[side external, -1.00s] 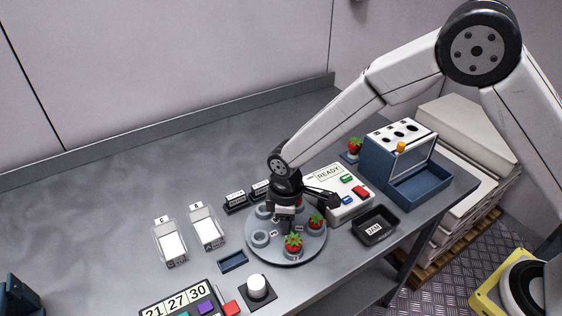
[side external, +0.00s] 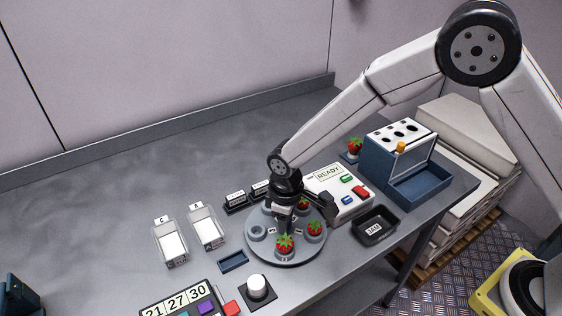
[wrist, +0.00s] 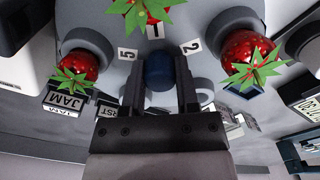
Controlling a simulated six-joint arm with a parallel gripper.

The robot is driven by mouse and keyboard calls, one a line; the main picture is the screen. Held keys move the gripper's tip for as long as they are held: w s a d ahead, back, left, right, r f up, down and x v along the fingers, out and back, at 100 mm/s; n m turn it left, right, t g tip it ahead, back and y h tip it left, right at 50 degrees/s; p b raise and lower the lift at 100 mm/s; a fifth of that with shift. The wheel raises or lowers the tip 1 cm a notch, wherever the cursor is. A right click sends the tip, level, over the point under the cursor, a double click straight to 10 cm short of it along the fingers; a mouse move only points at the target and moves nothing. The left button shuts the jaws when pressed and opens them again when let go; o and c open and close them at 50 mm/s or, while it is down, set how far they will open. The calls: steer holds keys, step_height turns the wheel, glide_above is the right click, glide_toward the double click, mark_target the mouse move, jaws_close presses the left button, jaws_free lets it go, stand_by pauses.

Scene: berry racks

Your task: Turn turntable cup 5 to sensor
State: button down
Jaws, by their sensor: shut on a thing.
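The grey round turntable (side external: 272,253) sits on the bench and carries several cups. Strawberries sit in the front cup (side external: 285,246), the right cup (side external: 314,230) and one near my gripper (side external: 303,204); a left cup (side external: 258,232) looks empty. My gripper (side external: 284,222) points down at the turntable's middle. In the wrist view its fingers are shut on the blue centre knob (wrist: 159,72).
Two clear trays (side external: 170,243) lie left. A white knob (side external: 257,286) and a small blue tray (side external: 233,261) are in front.

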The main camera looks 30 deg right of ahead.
steer(key=shift+m, duration=2)
steer(key=shift+c, duration=1.8)
jaws_free()
steer(key=shift+r, duration=0.15)
steer(key=shift+r, duration=3.8)
step_height(320, 180, up, 11)
